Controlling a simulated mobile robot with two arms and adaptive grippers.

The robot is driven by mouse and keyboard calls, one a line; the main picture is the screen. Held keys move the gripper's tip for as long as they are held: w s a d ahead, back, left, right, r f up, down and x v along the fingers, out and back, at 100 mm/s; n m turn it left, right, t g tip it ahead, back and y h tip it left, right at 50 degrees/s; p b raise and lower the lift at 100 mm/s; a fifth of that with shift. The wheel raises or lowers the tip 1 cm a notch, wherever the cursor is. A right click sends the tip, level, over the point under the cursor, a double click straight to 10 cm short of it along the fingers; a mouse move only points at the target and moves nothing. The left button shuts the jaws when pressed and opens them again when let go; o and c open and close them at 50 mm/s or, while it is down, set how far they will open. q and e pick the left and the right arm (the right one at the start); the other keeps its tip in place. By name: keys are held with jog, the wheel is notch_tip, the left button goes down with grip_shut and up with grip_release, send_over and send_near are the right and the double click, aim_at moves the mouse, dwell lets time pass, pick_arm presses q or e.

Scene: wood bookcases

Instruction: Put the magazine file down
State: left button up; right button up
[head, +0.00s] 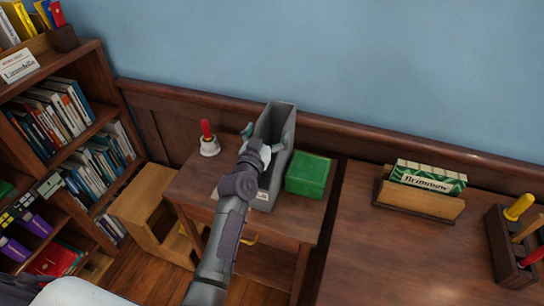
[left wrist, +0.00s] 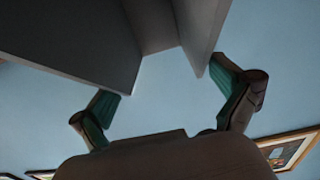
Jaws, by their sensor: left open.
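The grey magazine file (head: 277,121) stands upright on a small wooden side table (head: 312,215) against the blue wall. My left gripper (head: 268,134) is at the file, with one finger showing on each side of it. In the left wrist view the file (left wrist: 70,40) fills the top, and the two green-padded fingers of my left gripper (left wrist: 165,98) are spread wide and stand apart from its walls. My left arm hides part of the file's front and of the tabletop. My right gripper is not in view.
A red-handled bell (head: 209,143) stands left of the file, and a green box (head: 308,174) stands close on its right. A wooden step stool (head: 143,205) and a full bookcase (head: 85,120) are at left. A larger desk (head: 400,250) with a card holder (head: 420,200) is at right.

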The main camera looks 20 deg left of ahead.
pick_arm(q)
jog(key=w, duration=0.3)
jog(key=shift+c, duration=0.3)
jog(key=shift+d, duration=0.1)
jog(key=c, duration=1.5)
